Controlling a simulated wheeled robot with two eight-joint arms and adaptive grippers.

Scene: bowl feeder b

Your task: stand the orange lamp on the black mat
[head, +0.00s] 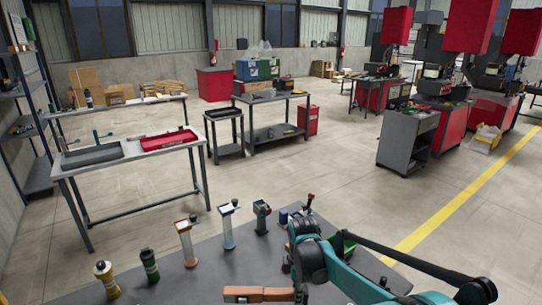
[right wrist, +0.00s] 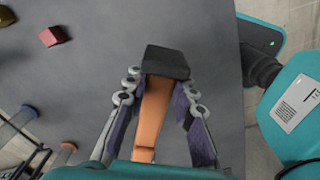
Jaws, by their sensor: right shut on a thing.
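The orange lamp (right wrist: 155,112) has an orange body and a black block-shaped end (right wrist: 166,61). In the right wrist view it lies between the two fingers of my right gripper (right wrist: 158,95), which is shut on it. In the head view the lamp's orange body (head: 258,294) shows lying about level at the bottom edge, over the near part of the grey table; my right arm partly hides that area. I cannot make out a separate black mat in either view. My left gripper is not in view.
Several upright tool-like pieces stand in a row on the grey table (head: 190,275), among them a yellow one (head: 107,280), a green one (head: 150,265) and an orange-and-white one (head: 187,243). In the right wrist view a red block (right wrist: 53,36) lies at upper left.

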